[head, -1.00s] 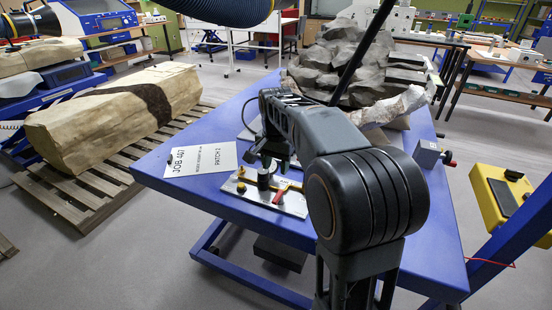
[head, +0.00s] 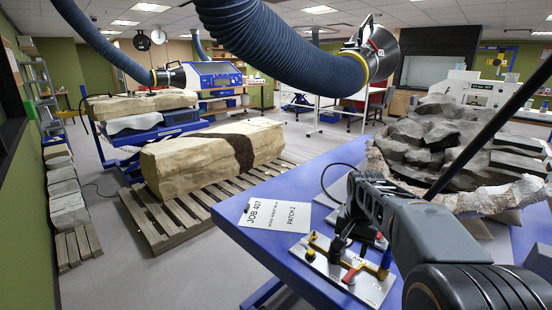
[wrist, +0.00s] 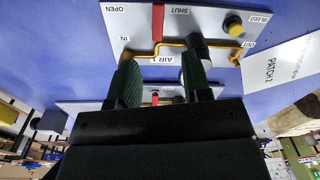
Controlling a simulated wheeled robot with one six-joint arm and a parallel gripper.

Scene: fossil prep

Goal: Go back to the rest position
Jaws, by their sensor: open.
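My gripper (wrist: 162,82) is open in the wrist view, with its two green-padded fingers apart and nothing visible between them but the panel behind. In the head view my arm reaches in from the lower right, and its dark end hangs over the valve panels. The AIR 1 panel (head: 372,291) is a pale plate with a red lever (head: 351,274), a yellow knob (head: 311,254) and yellow pipe. The red lever (wrist: 158,20) also shows in the wrist view, between the OPEN and SHUT labels. The right finger overlaps a black cylinder (wrist: 199,46); contact cannot be told.
The blue table (head: 262,250) carries a JOB 407 PATCH 2 card (head: 272,216), a second panel and a grey rock mass (head: 420,145). A large blue hose (head: 285,40) hangs above. A long stone block (head: 212,155) lies on a pallet (head: 160,222); grey floor is clear beside it.

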